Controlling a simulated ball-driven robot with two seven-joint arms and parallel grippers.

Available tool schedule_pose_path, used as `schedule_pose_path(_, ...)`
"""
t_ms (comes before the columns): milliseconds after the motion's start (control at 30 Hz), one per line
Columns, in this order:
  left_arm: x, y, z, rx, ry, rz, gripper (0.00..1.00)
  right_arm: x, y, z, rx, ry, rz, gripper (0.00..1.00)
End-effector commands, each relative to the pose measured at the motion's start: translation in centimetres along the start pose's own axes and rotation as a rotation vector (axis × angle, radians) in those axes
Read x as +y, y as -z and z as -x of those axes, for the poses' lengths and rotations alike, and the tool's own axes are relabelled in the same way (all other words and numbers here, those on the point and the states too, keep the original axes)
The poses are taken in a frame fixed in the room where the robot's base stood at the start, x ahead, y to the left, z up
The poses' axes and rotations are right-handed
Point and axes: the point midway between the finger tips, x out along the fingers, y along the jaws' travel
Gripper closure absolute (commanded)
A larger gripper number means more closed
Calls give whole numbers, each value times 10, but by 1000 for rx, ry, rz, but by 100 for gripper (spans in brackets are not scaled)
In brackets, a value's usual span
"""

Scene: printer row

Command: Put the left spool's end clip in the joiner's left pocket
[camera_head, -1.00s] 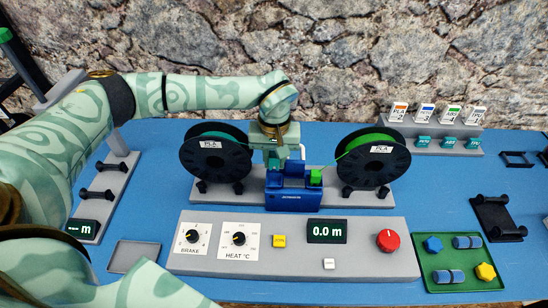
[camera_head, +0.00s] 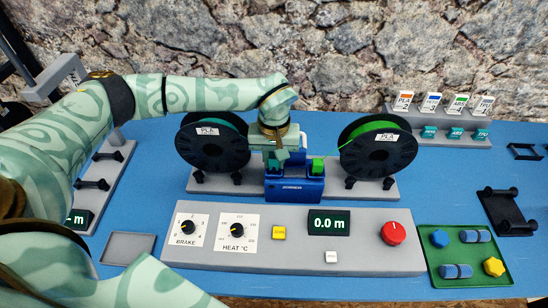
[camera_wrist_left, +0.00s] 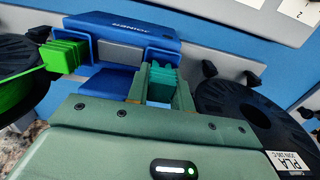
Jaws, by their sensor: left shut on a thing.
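My left gripper (camera_head: 276,165) is shut on the teal end clip (camera_wrist_left: 162,82), which shows between its fingers in the left wrist view. The gripper is at the left end of the blue joiner (camera_head: 294,190), at the left pocket. I cannot tell whether the clip is seated inside the pocket. The left spool (camera_head: 212,142), black with teal filament, stands left of the joiner. A bright green clip (camera_head: 318,166) sits at the joiner's right pocket; it also shows in the left wrist view (camera_wrist_left: 64,56). My right gripper is not in view.
The right spool (camera_head: 377,147) with green filament stands right of the joiner. A grey control panel (camera_head: 290,255) with dials, display and red knob lies in front. A green tray (camera_head: 440,285) with knobs is front right, and an empty grey tray (camera_head: 128,247) front left.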

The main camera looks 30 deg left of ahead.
Motion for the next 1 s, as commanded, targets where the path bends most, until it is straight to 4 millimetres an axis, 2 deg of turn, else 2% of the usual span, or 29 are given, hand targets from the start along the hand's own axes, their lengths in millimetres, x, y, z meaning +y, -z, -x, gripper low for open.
schedule_pose_path(33,0,0,0,0,0,0,98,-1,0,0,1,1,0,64)
schedule_pose_path(67,0,0,0,0,0,0,69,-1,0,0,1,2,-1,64)
schedule_pose_path(100,0,0,0,0,0,0,58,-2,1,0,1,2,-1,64)
schedule_pose_path(133,0,0,0,0,-1,-1,52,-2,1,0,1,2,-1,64)
schedule_pose_path(667,4,-1,3,2,-7,-8,52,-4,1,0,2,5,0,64)
schedule_pose_path(833,4,0,27,7,-11,-10,52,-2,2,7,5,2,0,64)
schedule_pose_path(1000,2,1,74,12,-12,-6,52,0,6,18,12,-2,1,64)
